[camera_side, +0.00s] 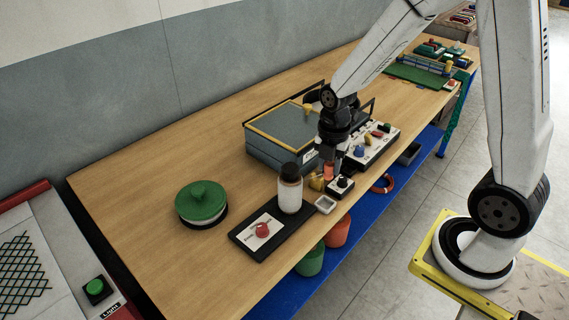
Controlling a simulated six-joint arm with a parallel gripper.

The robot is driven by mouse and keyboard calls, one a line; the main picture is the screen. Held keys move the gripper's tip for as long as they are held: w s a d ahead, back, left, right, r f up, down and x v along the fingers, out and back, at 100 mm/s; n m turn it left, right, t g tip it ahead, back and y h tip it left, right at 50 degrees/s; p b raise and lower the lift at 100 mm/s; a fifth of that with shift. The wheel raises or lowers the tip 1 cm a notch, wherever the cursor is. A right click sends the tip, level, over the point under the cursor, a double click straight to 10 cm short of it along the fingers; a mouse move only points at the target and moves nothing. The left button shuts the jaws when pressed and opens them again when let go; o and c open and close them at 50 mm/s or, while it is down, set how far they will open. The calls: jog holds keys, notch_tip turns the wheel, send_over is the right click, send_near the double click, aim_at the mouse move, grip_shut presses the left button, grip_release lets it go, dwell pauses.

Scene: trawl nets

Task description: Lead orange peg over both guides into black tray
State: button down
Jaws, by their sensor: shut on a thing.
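My gripper (331,169) points down at the front edge of the wooden table, right of the grey box. It is shut on a small orange piece, which I take to be the orange peg (328,172); the fingers partly hide it. A flat black tray (243,237) lies to the left at the table's front, with a white card with a red item on it. A white bottle with a dark cap (290,190) stands at the tray's right end. I cannot clearly make out the two guides.
A grey box with a yellow rim (270,157) stands behind my gripper. A small yellow piece (316,182), a small pale square dish (325,205) and a black-knobbed block (341,187) are close by. A panel of coloured knobs (376,143) is right. A green lidded pot (201,202) stands left.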

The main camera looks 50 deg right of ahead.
jog(key=shift+w+f, duration=1.2)
jog(key=shift+w, duration=0.3)
jog(key=shift+w+f, duration=1.15)
jog(key=shift+w, duration=0.3)
jog(key=shift+d, duration=0.15)
jog(key=shift+d, duration=4.95)
jog(key=shift+s+d, duration=0.55)
jog(key=shift+d, duration=0.3)
jog(key=shift+s+d, duration=0.5)
jog(key=shift+d, duration=0.4)
jog(key=shift+s+d, duration=0.55)
jog(key=shift+d, duration=0.3)
jog(key=shift+f, duration=2.3)
jog(key=shift+f, duration=0.3)
jog(key=shift+c, duration=1.5)
grip_release()
